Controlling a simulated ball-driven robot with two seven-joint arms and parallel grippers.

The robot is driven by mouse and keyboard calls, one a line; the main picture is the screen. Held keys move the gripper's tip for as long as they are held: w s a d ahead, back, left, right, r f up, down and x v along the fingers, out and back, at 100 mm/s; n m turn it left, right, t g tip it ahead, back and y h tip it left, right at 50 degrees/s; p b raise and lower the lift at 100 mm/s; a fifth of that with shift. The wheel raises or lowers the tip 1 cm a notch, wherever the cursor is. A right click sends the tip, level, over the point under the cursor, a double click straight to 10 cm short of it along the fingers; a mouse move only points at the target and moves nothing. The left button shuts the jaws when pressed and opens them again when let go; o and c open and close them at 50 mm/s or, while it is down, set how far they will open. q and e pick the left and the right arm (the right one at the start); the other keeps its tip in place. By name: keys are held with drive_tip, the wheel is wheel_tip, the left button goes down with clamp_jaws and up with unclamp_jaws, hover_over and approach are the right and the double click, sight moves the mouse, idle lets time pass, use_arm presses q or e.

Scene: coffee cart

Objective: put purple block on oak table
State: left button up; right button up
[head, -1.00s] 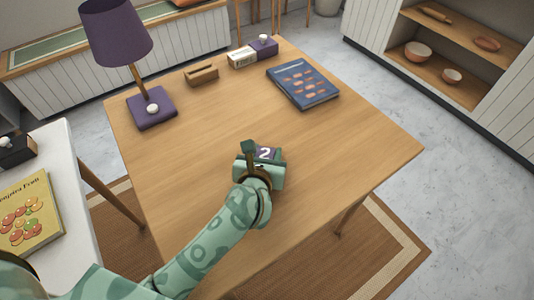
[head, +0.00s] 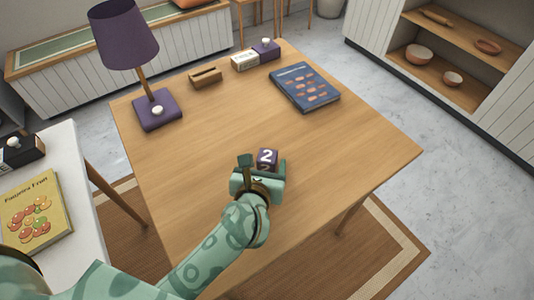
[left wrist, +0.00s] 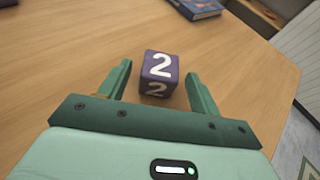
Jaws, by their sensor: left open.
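The purple block (head: 267,158) with a white 2 on its faces rests on the oak table (head: 200,130), toward its near middle. It also shows in the left wrist view (left wrist: 159,72), just ahead of and between the fingers. My left gripper (head: 263,166) is open, its fingers (left wrist: 159,85) apart on either side of the block's near part, with gaps visible on both sides. My right gripper is not in view.
A purple lamp (head: 157,110), a wooden card holder (head: 205,76), a small box (head: 245,62), a purple item (head: 266,49) and a blue book (head: 304,88) stand along the far side. A white table (head: 70,190) with a yellow book (head: 36,211) is at left. The tabletop around the block is clear.

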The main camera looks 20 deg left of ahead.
use_arm(q)
drive_tip(key=p+v, duration=0.1)
drive_tip(key=v, duration=0.6)
drive_tip(key=shift+s+r, duration=0.1)
drive_tip(key=shift+s, duration=0.2)
idle(0.8)
